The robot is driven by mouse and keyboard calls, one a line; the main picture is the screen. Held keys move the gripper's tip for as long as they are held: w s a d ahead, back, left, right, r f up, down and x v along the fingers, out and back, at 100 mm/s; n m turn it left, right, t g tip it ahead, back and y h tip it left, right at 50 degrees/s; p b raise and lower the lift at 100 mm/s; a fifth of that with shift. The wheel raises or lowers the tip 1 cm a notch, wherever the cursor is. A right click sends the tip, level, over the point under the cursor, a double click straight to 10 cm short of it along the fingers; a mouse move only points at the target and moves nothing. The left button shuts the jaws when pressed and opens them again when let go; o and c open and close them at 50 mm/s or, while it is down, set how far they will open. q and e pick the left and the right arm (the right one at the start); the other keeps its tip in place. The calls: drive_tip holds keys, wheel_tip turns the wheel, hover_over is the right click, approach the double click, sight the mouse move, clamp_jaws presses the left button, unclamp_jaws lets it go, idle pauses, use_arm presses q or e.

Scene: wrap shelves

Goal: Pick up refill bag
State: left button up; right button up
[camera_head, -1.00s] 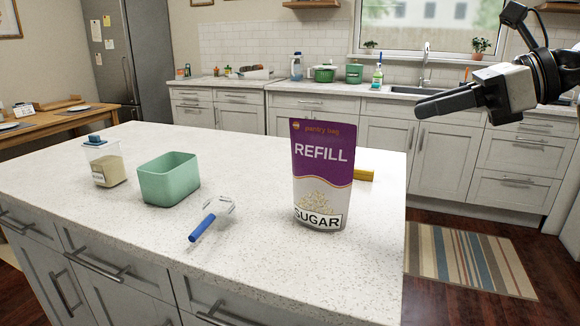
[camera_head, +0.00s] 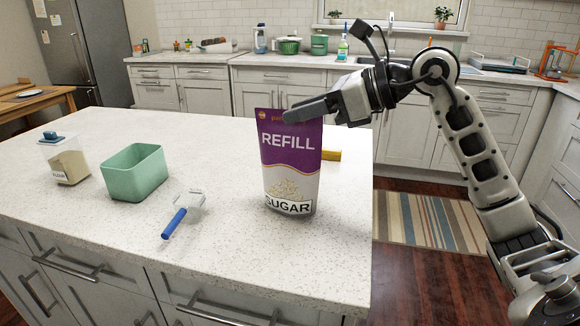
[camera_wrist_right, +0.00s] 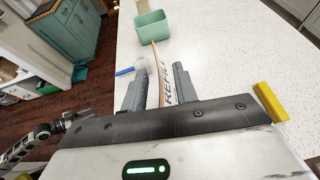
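The refill bag (camera_head: 290,165), purple and white with a SUGAR label, stands upright on the island counter in the head view. My right gripper (camera_head: 292,112) reaches in from the right at the bag's top. In the right wrist view, its two fingers (camera_wrist_right: 160,88) are apart. The bag's thin edge (camera_wrist_right: 164,72) shows between them, with a gap at the left finger. An arm at the lower left of the right wrist view (camera_wrist_right: 45,140) looks like my left one; its gripper's opening is too small to judge.
A green bin (camera_head: 134,172), a clear container with a blue lid (camera_head: 66,160) and a blue-handled tool (camera_head: 176,220) stand or lie left of the bag. A yellow object (camera_head: 331,155) lies behind it. The counter (camera_head: 230,250) in front is clear.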

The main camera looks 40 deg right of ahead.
drive_tip(key=shift+x, duration=1.45)
drive_tip(key=shift+r, duration=0.2)
clamp_jaws()
